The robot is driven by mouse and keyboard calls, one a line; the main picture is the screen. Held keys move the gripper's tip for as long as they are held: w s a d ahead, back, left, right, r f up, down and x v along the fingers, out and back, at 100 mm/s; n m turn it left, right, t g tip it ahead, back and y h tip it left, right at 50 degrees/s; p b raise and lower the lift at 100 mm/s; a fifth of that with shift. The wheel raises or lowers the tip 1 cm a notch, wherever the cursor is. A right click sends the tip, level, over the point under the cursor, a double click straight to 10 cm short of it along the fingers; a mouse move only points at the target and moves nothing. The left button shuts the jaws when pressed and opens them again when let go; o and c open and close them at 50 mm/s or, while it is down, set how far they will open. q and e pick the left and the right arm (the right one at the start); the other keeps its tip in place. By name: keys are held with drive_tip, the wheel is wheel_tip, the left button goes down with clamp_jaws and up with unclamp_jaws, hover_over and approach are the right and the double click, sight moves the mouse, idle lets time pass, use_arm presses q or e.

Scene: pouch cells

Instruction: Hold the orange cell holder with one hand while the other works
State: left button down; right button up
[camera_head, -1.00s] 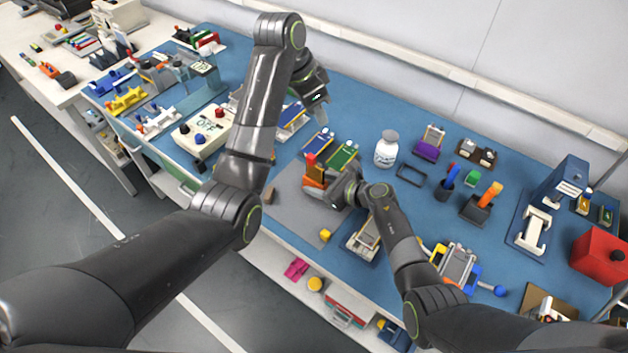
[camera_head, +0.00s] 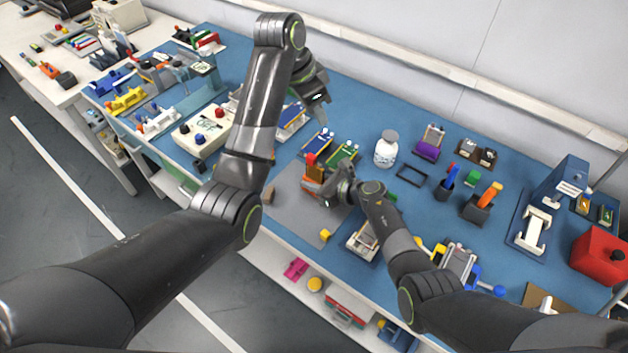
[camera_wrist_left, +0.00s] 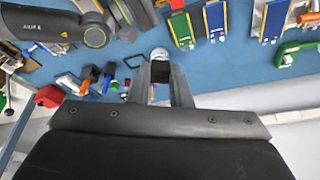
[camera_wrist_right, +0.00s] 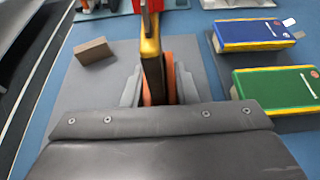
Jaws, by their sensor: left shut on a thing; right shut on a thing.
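The orange cell holder (camera_head: 313,173) stands on the grey mat (camera_head: 290,200), with a red part at its top. The right wrist view shows its orange sides (camera_wrist_right: 171,70) around a dark, gold-edged piece. My right gripper (camera_wrist_right: 158,92) is shut on the holder; in the head view this gripper (camera_head: 335,188) is at the holder's right side. My left gripper (camera_head: 320,108) is raised above the table behind the mat. Its fingers (camera_wrist_left: 163,85) are shut on a small dark thing (camera_wrist_left: 160,72), whose kind I cannot tell.
A blue pouch cell (camera_wrist_right: 252,33) and a green one (camera_wrist_right: 278,88) lie beside the mat. A white bottle (camera_head: 386,149) stands to their right. A small brown block (camera_wrist_right: 93,51) and a yellow piece (camera_head: 325,235) are on the mat. A switch box (camera_head: 203,130) is at left.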

idle(0.4)
use_arm(q)
wheel_tip(320, 180, down, 6)
drive_tip(key=n+g+y, duration=0.1)
drive_tip(key=n+y, duration=0.2)
drive_tip(key=n, duration=0.2)
drive_tip(key=shift+w+d+f+g+y, duration=0.2)
drive_tip(key=shift+d+f+g+y, duration=0.1)
drive_tip(key=shift+d+g, duration=0.1)
drive_tip(key=shift+f, duration=2.85)
drive_tip(key=shift+f, duration=0.6)
idle(2.8)
